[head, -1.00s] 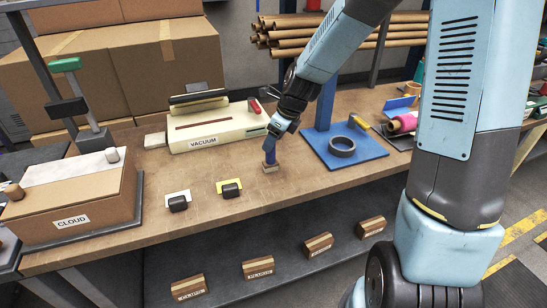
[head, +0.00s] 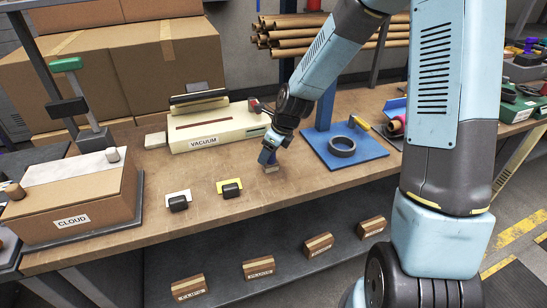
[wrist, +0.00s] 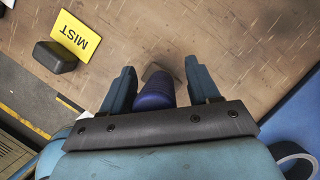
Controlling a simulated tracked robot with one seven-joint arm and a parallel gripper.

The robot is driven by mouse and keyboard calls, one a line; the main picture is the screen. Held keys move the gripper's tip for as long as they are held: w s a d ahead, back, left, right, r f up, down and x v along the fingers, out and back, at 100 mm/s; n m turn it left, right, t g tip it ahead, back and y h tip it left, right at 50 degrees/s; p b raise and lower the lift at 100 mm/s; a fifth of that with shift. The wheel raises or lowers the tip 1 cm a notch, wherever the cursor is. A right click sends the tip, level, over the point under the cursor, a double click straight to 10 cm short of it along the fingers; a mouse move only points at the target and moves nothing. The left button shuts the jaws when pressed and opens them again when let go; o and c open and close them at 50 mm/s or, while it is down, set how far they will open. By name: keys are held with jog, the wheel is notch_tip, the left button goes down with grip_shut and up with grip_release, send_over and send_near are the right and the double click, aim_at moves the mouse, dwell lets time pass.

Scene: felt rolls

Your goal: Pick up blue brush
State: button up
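The blue brush stands upright on the brown workbench (head: 300,180). Its tan base (head: 271,169) shows below my gripper (head: 268,157) in the head view, where the fingers mostly hide its handle. In the wrist view the dark blue handle (wrist: 153,96) lies between the two fingers of my gripper (wrist: 161,76). The handle is close to the left finger, and a gap shows at the right finger. The fingers are open around the handle and have not shut on it.
A cream VACUUM machine (head: 215,127) stands behind the brush. A blue board (head: 318,153) with a dark ring (head: 342,146) is to its right. Two black blocks with cards (head: 178,202) (head: 230,190) are to its left, and a CLOUD box (head: 72,205) stands farther left.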

jog(key=c, duration=1)
jog(key=shift+o, duration=0.2)
jog(key=shift+r, duration=0.1)
jog(key=shift+r, duration=0.25)
notch_tip(320, 180, up, 2)
jog(key=shift+r, duration=0.1)
jog(key=s+d+r, duration=0.3)
jog(key=d+r, duration=0.7)
jog(key=d, duration=0.3)
jog(key=shift+s+d, duration=0.2)
jog(key=shift+d, duration=0.15)
